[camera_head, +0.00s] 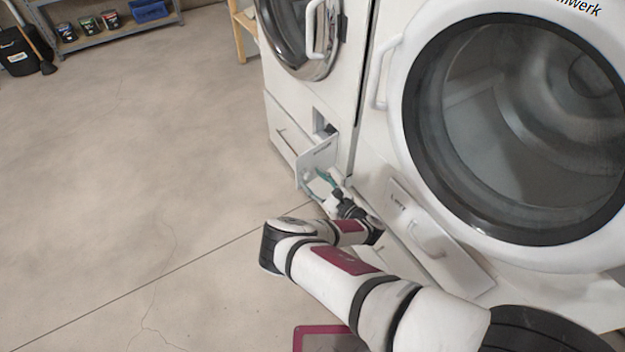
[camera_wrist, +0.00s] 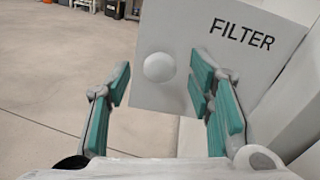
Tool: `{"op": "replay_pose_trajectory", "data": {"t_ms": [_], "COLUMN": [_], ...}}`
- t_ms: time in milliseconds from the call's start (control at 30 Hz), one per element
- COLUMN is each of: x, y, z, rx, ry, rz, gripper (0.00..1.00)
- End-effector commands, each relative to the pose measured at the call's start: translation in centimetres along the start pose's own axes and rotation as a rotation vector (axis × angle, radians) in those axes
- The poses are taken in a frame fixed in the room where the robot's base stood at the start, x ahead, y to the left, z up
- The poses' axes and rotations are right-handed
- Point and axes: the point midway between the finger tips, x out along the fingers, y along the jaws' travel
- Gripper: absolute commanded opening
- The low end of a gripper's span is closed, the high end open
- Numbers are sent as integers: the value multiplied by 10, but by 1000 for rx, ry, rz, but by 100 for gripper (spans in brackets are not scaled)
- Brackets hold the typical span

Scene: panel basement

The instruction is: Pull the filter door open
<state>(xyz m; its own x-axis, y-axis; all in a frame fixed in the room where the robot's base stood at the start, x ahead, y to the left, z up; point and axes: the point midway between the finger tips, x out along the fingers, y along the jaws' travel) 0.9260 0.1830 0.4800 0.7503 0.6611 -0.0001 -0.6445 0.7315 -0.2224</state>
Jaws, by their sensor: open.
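The filter door (camera_head: 318,156) is a small white panel on the left machine. It stands swung out from the machine front, with the square recess (camera_head: 320,120) showing behind it. In the wrist view the door (camera_wrist: 222,70) carries the word FILTER and a round white knob (camera_wrist: 159,67). My gripper (camera_head: 322,183) is open in front of the door. In the wrist view its teal fingers (camera_wrist: 160,82) are spread to either side of the knob, with gaps between. Whether the fingertips touch the door face is unclear.
A washer with a large round door (camera_head: 520,125) stands at right, and a lower flap with a handle (camera_head: 430,238) tilts out beneath it. The open floor (camera_head: 140,180) is clear at left. A shelf (camera_head: 100,38) stands far back.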

Motion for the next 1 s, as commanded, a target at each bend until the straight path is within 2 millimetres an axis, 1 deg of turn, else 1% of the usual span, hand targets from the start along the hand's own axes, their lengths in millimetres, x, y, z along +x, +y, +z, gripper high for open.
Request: {"op": "replay_pose_trajectory", "data": {"t_ms": [200,300,400,567,1000], "x": [-36,-50,-59,-65,-65], "y": [-1,0,0,0,1], "z": [-1,-1,-1,-1,0], "rx": [1,0,1,1,1], "ry": [4,3,2,1,1], "rz": [-3,-1,-1,0,1], "gripper": [48,48,48,48,48]}}
